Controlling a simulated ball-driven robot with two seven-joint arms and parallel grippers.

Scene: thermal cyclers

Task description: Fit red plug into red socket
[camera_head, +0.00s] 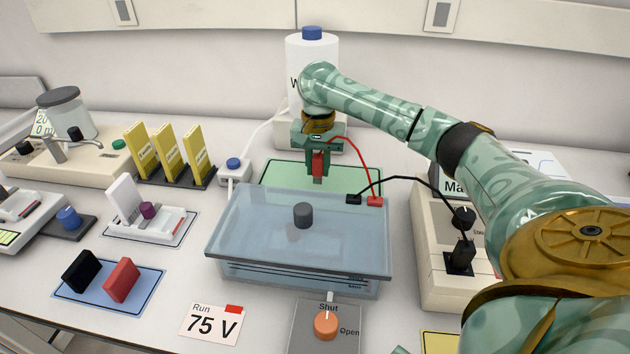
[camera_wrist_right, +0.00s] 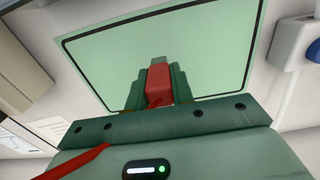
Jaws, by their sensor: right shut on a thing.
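My right gripper (camera_head: 317,174) points down over the green mat (camera_head: 276,172) behind the blue-lidded tank. It is shut on the red plug (camera_head: 318,161). In the right wrist view, the red plug (camera_wrist_right: 159,82) sits between the two green fingers (camera_wrist_right: 160,76), above the mat (camera_wrist_right: 215,55). A red cable (camera_head: 363,150) runs from the plug to a red connector (camera_head: 375,202) at the tank's back right corner. The power supply (camera_head: 436,240) stands at the right, partly behind my right arm. I cannot clearly make out the red socket. My left gripper is out of view.
The tank lid (camera_head: 255,225) has a dark knob. A black cable (camera_head: 405,178) runs from the tank to a black plug (camera_head: 463,217) at the power supply. A white bottle (camera_head: 300,60) stands behind the gripper. Black and red blocks (camera_head: 121,280) stand front left.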

